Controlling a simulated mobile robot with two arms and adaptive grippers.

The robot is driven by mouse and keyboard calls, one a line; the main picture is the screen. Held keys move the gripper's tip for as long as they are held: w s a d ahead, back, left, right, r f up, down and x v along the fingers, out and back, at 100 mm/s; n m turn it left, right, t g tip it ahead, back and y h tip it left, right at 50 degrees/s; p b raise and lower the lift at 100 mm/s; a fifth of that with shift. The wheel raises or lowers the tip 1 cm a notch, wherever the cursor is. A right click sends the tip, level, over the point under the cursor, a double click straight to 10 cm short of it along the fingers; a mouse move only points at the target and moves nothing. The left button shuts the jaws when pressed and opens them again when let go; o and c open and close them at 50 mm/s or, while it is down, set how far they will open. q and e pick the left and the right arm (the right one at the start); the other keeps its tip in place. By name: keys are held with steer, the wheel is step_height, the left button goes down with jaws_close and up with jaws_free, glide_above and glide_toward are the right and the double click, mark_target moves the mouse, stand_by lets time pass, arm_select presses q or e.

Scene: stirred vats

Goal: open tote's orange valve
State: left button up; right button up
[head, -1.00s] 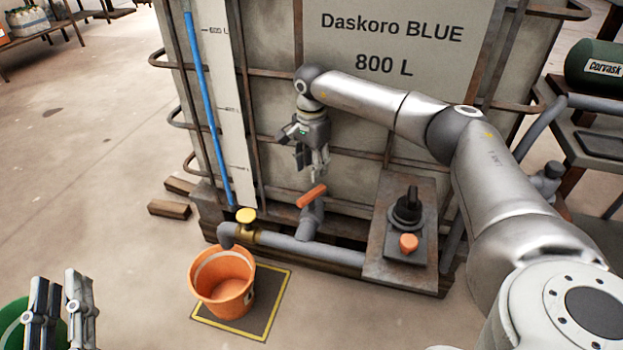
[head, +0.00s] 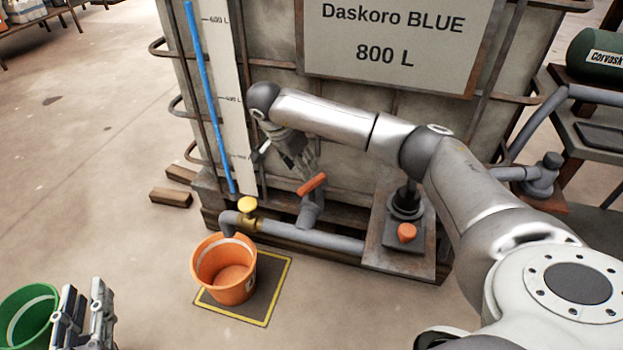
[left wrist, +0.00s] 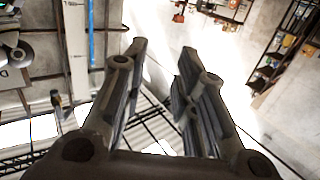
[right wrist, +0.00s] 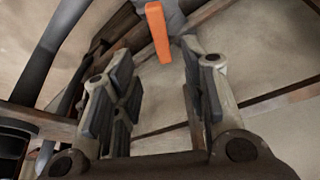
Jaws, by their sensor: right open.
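The tote (head: 340,120) is a pale caged tank with a sign reading Daskoro BLUE 800 L in the head view. Its orange valve handle (head: 312,184) sits low on its front, on a grey fitting above the outlet pipe (head: 310,238). The handle also shows at the top of the right wrist view (right wrist: 158,32), between and beyond the fingers. My right gripper (head: 312,168) is just above the handle, tilted down toward it. Its fingers (right wrist: 155,100) are open and empty. My left gripper (head: 85,310) is at the lower left of the head view, open and empty, also in its wrist view (left wrist: 165,70).
A yellow-handled brass valve (head: 246,206) is on the same pipe. An orange bucket (head: 226,285) stands below the spout on a yellow-edged mat (head: 270,290). A green bucket (head: 22,318) is beside my left gripper. A box with a black switch and orange button (head: 407,233) is right of the handle.

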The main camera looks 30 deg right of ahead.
mark_target(312, 183)
steer(key=shift+f, duration=0.35)
steer(key=b+x, duration=0.2)
steer(key=x, duration=0.3)
steer(key=shift+f, duration=0.15)
steer(key=b+x, duration=0.1)
steer(key=x, duration=0.3)
steer(key=shift+w+d, duration=0.1)
arm_select(q)
steer(key=s+r+t+h, duration=0.1)
steer(key=s+r+t, duration=0.1)
steer(key=r+t, duration=0.2)
steer(key=s+r+t+h, duration=0.2)
steer(key=r+t, duration=0.2)
steer(key=r, duration=0.5)
steer(key=shift+s+d, duration=0.3)
steer(key=shift+d, duration=0.05)
arm_select(e)
steer(key=shift+d+f, duration=0.15)
steer(key=shift+f, duration=0.2)
steer(key=shift+c, duration=0.2)
jaws_close()
